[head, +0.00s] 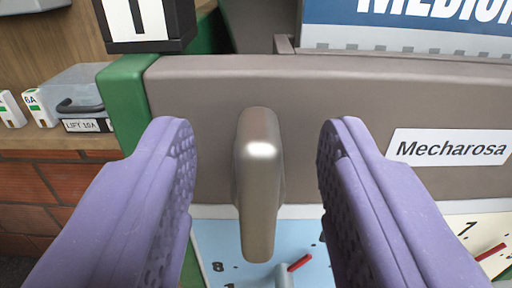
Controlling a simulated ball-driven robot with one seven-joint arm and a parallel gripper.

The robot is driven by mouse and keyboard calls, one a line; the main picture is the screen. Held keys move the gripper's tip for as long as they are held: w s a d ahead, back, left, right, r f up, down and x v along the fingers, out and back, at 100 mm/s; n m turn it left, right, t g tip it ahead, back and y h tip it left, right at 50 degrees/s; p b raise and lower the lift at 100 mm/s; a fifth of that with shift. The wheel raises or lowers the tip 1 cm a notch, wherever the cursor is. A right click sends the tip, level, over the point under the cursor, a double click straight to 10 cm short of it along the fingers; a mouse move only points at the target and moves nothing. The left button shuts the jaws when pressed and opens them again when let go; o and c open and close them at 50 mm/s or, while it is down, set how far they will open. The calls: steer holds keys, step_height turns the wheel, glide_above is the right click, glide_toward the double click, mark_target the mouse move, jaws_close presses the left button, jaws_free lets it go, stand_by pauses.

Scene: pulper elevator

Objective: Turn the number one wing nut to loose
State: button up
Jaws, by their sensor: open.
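The wing nut (258,190) is a metallic grey-brown, upright, elongated piece in front of a brown-grey panel (350,105). A black and white block (145,22) above it to the left carries a mark that looks like a number one. My gripper (258,165) is open, with its two purple padded fingers on either side of the wing nut. Clear gaps show between each finger and the nut. The nut's mounting behind it is hidden.
A "Mecharosa" label (450,148) is on the panel at right. Below is a pale blue dial face (235,245) with a red pointer.

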jaws_close()
steer(key=shift+n+p, duration=0.35)
steer(key=shift+n, duration=0.05)
steer(key=n+p, duration=0.2)
steer(key=shift+a+r+n, duration=0.1)
steer(key=shift+a+n, duration=0.15)
steer(key=shift+n, duration=0.15)
steer(key=n+p, duration=0.1)
steer(key=n, duration=0.1)
steer(key=n+p, duration=0.3)
steer(key=shift+a+f+n, duration=0.25)
steer(key=shift+a+n, duration=0.05)
steer(key=n, duration=0.1)
steer(key=n+p, duration=0.1)
steer(key=n, duration=0.1)
steer(key=n+p, duration=0.1)
steer(key=shift+a+f, duration=0.15)
steer(key=shift+f, duration=0.15)
steer(key=n, duration=0.4)
steer(key=shift+f+p, duration=0.35)
steer(key=shift+p, duration=0.05)
steer(key=shift+n, duration=0.4)
